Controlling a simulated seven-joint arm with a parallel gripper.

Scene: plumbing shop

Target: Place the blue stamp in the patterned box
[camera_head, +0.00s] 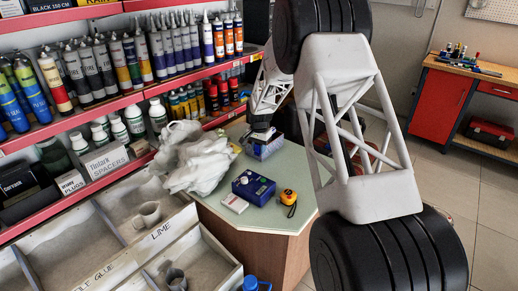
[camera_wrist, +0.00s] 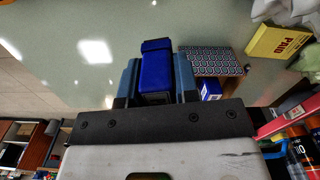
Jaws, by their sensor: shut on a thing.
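In the wrist view the blue stamp (camera_wrist: 157,70) is between the two fingers of my gripper (camera_wrist: 158,80), which is shut on it. The patterned box (camera_wrist: 214,60), with a dark and white pattern, is just right of the fingers. Its near part is partly hidden by my gripper. A small blue and white item (camera_wrist: 211,90) shows at the box beside the right finger. The stamp cannot be made out clearly there.
A yellow PAID item (camera_wrist: 279,43) lies beyond the box. Shelves of tubes (camera_head: 130,60) stand left.

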